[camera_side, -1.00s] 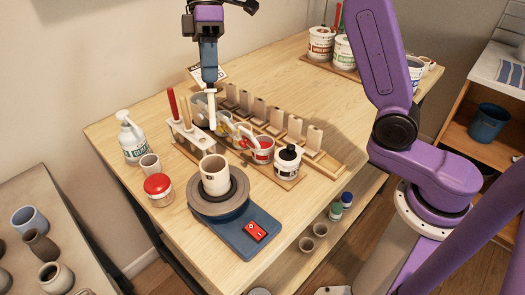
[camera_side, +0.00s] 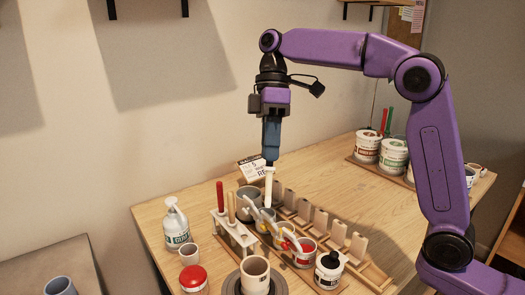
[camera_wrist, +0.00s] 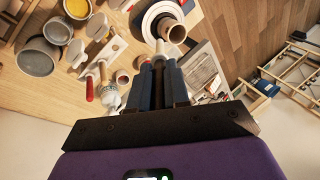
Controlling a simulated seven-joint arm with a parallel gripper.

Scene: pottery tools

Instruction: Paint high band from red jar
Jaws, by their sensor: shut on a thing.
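My gripper (camera_side: 270,158) has blue fingers and is shut on a white, slim tool (camera_side: 268,188), which hangs upright above the row of paint jars. In the wrist view the pale tool (camera_wrist: 161,52) shows between the fingers (camera_wrist: 163,72). The jar of red paint (camera_side: 305,259) stands in the row, to the right of and below the held tool, with a pale handle leaning at it. The beige cup (camera_side: 255,272) stands upright on the turntable (camera_side: 230,285) at the front; I see no band on it clearly. The cup also shows in the wrist view (camera_wrist: 174,33).
A tool rack (camera_side: 232,232) with a red and a wooden handle stands left of the jars. A white bottle (camera_side: 176,228) and red-lidded jar (camera_side: 194,282) stand at left.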

